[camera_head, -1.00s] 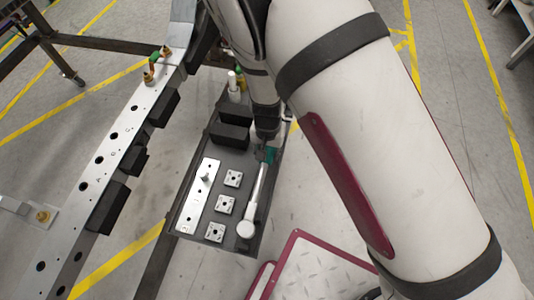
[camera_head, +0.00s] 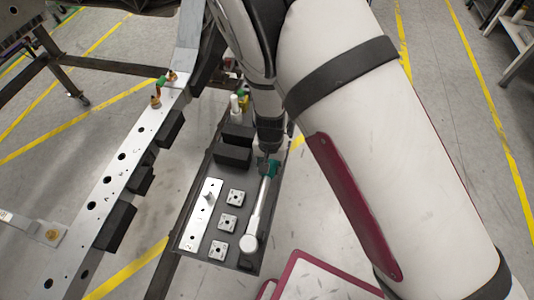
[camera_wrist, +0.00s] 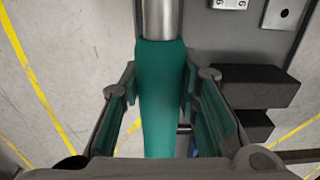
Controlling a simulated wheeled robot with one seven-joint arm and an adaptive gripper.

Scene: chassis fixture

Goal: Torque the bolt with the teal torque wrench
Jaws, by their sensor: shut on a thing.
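The torque wrench (camera_head: 261,208) has a long silver shaft, a round silver head and a teal handle. In the head view it lies along the right side of the dark tray (camera_head: 190,247), head toward the near edge. My gripper (camera_head: 268,166) is at its teal end. In the wrist view the teal handle (camera_wrist: 162,95) runs between the fingers of my gripper (camera_wrist: 163,105), which is shut on it. Bolts with brass and green parts (camera_head: 156,92) stand at the far end of the chassis rail (camera_head: 110,188). Which bolt is the task's one I cannot tell.
The tray also holds a silver plate (camera_head: 203,215), several small square plates (camera_head: 228,222) and black blocks (camera_head: 232,154). Black blocks (camera_head: 116,226) sit along the rail's side. A maroon-edged plate (camera_head: 318,278), perhaps part of my base, is at the bottom.

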